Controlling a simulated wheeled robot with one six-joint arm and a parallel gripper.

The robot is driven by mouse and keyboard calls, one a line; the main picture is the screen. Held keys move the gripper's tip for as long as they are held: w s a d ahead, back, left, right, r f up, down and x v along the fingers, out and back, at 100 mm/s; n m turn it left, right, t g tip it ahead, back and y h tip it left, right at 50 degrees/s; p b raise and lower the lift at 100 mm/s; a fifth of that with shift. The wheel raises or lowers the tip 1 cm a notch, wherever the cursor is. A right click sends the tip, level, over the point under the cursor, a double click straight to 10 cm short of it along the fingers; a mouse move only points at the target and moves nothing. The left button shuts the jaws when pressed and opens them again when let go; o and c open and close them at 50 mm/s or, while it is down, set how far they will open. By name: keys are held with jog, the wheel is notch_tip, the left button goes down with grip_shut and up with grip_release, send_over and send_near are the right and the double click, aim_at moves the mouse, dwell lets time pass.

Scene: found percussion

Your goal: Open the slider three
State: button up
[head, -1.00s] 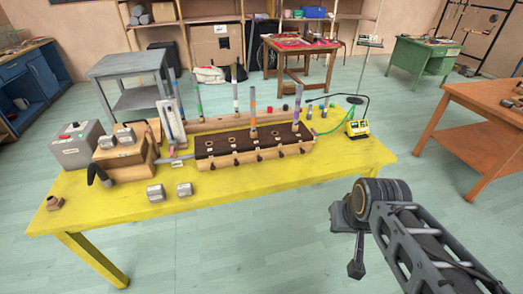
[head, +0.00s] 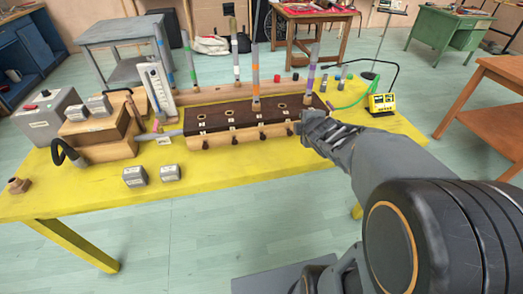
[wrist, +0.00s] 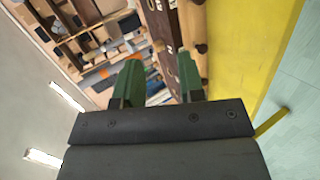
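A long wooden box (head: 240,140) with a dark top (head: 215,118) with round holes stands on the yellow table. Several small dark slider knobs (head: 262,136) stick out along its front; their numbers are not readable, so I cannot tell which is slider three. My gripper (head: 312,124) is at the right end of the box's front, apparently above table height. The wrist view shows its green fingers spread with nothing between them (wrist: 158,72). The box's dark top and pale front, with dark knobs (wrist: 201,48), lie beyond the fingers there. My arm may hide the rightmost knob.
Upright banded pipes, one orange-banded (head: 255,70) and one purple-banded (head: 311,75), rise at the box. A yellow meter (head: 382,103) with cables stands at right. Grey boxes (head: 134,176) sit at front left.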

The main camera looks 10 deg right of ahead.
jog(key=w+f+n+t+y+b, duration=0.1)
jog(key=w+f+n+y+b, duration=0.25)
jog(key=f+n, duration=0.4)
jog(key=n+y+b, duration=0.3)
jog(key=n+y, duration=0.3)
jog(key=n, duration=0.2)
send_near(264, 138)
jog(key=v, duration=0.3)
jog(key=shift+w+d+r+h, duration=0.15)
jog(key=shift+w+d+h, duration=0.05)
jog(key=shift+w+h, duration=0.05)
jog(key=shift+w+a+n, duration=0.1)
jog(key=shift+a+n, duration=0.1)
jog(key=shift+n, duration=0.25)
jog(key=x, duration=0.6)
jog(key=b+x, duration=0.1)
jog(key=x, duration=0.6)
jog(key=shift+a, duration=0.3)
grip_shut()
